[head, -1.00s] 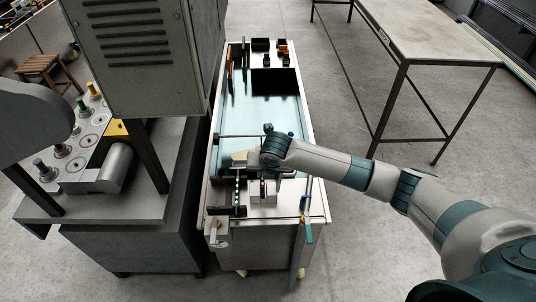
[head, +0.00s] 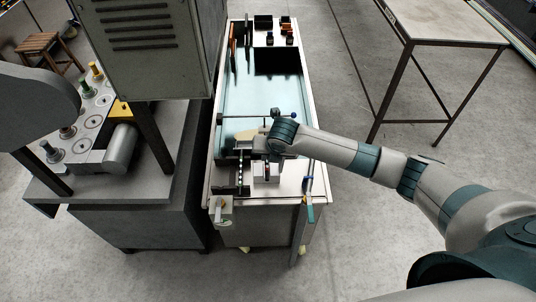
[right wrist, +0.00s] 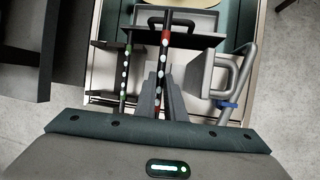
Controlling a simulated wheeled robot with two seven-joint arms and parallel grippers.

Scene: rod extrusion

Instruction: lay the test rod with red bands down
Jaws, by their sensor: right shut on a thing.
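The test rod with red bands (right wrist: 165,37) shows in the right wrist view, dark with red and white marks. My right gripper (right wrist: 162,80) is shut on it, and the rod points away from the jaws. In the head view my right gripper (head: 262,145) is over the near part of the long bench; the held rod is too small to make out clearly there. A second rod with green and white marks (right wrist: 125,72) lies to the left of the held rod, apart from it. It also shows in the head view (head: 240,172). My left gripper is out of view.
The long bench (head: 222,120) has a pale blue bed and dark trays at its far end. A grey handle bracket (right wrist: 232,80) with a blue clip stands right of the held rod. A machine cabinet (head: 145,50) stands left; an empty table (head: 450,25) is at the right.

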